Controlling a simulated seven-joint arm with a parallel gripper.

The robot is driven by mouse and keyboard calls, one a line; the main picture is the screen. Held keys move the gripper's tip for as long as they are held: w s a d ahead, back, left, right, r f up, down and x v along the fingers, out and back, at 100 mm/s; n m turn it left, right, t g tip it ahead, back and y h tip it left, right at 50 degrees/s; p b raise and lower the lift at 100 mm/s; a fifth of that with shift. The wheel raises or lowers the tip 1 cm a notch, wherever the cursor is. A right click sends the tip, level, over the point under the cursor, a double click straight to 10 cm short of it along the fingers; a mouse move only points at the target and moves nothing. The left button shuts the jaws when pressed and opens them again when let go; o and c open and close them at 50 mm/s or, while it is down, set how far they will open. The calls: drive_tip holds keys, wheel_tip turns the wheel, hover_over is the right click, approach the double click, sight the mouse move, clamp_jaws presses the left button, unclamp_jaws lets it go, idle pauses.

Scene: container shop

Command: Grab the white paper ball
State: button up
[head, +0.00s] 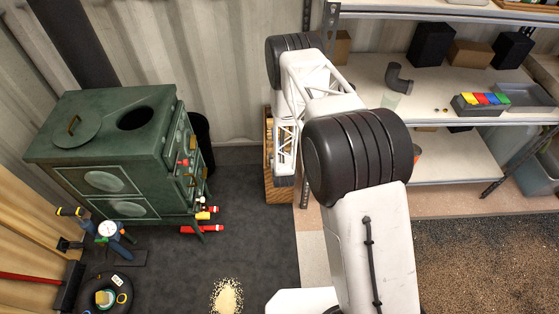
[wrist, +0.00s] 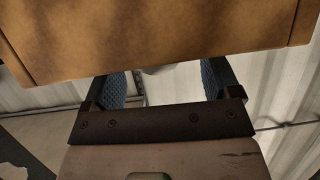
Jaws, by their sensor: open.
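My gripper (wrist: 160,86) is open. Its two blue textured finger pads show apart in the wrist view, partly covered by a tan panel across the top. A small pale rounded edge (wrist: 157,70) shows between the pads under that panel; I cannot tell if it is the white paper ball. No white paper ball can be made out in the head view. There my arm's end is over a woven or slatted brown crate (head: 270,188) by the wall, and the fingers are hidden.
A green stove (head: 120,150) stands at left, with red and yellow items by its feet. Pale granules (head: 227,296) lie on the dark floor. Shelves (head: 450,95) with boxes and a grey pipe elbow (head: 398,78) are at right. Open dark floor lies between stove and crate.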

idle(0.4)
drive_tip(key=c, duration=1)
drive_tip(key=shift+r, duration=0.1)
drive_tip(key=shift+r, duration=1.25)
drive_tip(key=s+d+r, duration=0.2)
drive_tip(key=s, duration=1.4)
drive_tip(key=shift+d+r, duration=0.15)
drive_tip(key=shift+d, duration=0.15)
drive_tip(key=shift+w, duration=0.1)
